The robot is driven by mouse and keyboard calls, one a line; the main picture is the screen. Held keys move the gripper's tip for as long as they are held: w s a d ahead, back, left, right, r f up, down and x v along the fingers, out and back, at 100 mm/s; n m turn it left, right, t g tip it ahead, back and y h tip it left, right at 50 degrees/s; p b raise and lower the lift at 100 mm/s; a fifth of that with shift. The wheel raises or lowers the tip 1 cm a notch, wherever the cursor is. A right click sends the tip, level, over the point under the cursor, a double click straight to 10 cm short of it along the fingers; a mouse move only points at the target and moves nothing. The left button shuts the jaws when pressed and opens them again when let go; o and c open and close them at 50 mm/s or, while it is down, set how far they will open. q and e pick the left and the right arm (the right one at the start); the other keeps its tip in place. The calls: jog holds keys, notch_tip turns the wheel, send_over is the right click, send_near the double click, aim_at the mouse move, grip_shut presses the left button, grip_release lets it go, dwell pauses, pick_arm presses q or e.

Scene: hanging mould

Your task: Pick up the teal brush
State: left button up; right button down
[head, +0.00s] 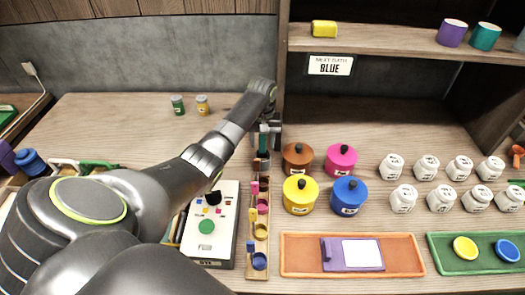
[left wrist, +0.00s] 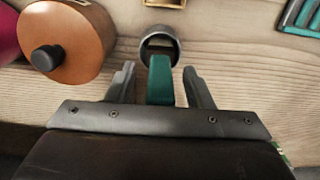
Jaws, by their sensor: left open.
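The teal brush (left wrist: 159,80) stands in a dark grey ring-like holder (left wrist: 160,45) in the left wrist view. My left gripper (left wrist: 160,80) is open, with one finger on each side of the teal handle and a visible gap on both sides. In the head view my left arm reaches over to the far end of the wooden brush rack (head: 257,272). The left gripper (head: 270,133) points down there, and the teal brush (head: 263,130) shows only partly beside it. My right gripper is in neither view.
Brown (head: 297,158), pink (head: 341,159), yellow (head: 300,195) and blue (head: 349,196) lidded pots stand right of the rack. A white box (head: 222,245) lies left of it. An orange tray (head: 300,257) is in front. A vertical shelf panel rises behind the gripper.

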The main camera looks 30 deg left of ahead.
pick_arm(q)
jog(key=shift+f, duration=0.3)
grip_shut()
jog(key=shift+r+b, duration=0.55)
jog(key=shift+r, duration=4.65)
